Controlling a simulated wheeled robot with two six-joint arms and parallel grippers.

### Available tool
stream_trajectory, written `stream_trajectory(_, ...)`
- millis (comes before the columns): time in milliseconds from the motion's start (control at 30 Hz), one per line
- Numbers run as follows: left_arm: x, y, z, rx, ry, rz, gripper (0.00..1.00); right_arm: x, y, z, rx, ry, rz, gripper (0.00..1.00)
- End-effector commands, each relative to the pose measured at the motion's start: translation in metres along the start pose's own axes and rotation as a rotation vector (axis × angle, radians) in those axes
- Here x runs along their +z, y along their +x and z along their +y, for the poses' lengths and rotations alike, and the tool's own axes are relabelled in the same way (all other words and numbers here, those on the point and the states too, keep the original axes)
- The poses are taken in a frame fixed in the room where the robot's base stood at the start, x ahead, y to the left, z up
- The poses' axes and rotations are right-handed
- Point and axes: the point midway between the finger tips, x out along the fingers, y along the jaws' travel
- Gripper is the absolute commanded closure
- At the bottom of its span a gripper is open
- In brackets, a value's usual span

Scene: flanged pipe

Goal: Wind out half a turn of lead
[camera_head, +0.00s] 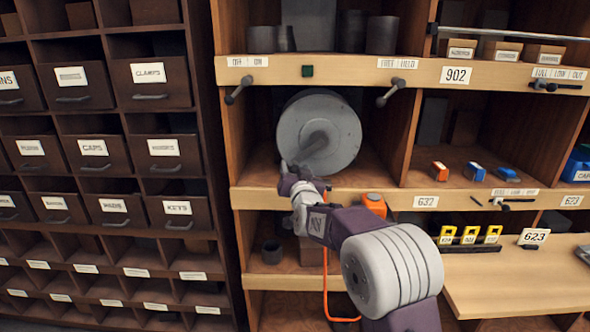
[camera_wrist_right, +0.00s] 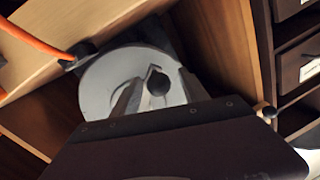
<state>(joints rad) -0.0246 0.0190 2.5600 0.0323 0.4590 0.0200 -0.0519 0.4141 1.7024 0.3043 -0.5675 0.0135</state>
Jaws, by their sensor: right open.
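A round grey reel (camera_head: 345,118) stands upright in an open compartment, with a grey bar or handle (camera_head: 314,146) sticking out from its face. My right gripper (camera_head: 292,172) is at the lower left of the reel's face. In the right wrist view the reel (camera_wrist_right: 100,88) lies behind my open fingers (camera_wrist_right: 160,80), and a dark round knob (camera_wrist_right: 157,84) shows between them. I cannot tell whether the fingers touch it. An orange lead (camera_head: 327,285) hangs below the shelf, and it also shows in the right wrist view (camera_wrist_right: 38,42). My left gripper is out of view.
The shelf edge labelled 632 (camera_head: 426,202) runs below the reel. Two dark levers (camera_head: 238,90) (camera_head: 391,92) stick out from the edge above. Wooden side walls close in the compartment. An orange block (camera_head: 375,205) sits beside my arm. Labelled drawers (camera_head: 165,150) fill the left.

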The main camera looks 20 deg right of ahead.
Motion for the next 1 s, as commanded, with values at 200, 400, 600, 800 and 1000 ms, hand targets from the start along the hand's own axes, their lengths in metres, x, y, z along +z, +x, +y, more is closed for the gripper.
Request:
stream_trajectory(200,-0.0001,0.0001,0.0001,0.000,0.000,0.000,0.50,0.0003,-0.0003,0.0002,0.000,0.000,-0.001,0.87)
stream_trajectory(400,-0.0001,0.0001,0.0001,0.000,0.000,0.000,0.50,0.0002,-0.0004,0.0002,0.000,0.000,-0.001,1.00)
stream_trajectory(600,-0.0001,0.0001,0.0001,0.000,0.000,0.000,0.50,0.0003,-0.0005,0.0002,0.000,0.000,-0.001,1.00)
stream_trajectory(800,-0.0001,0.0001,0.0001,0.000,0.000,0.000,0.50,0.0003,-0.0005,0.0001,0.000,0.000,-0.001,1.00)
stream_trajectory(1000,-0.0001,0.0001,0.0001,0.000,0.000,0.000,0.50,0.0003,-0.0006,0.0001,0.000,0.000,-0.001,1.00)
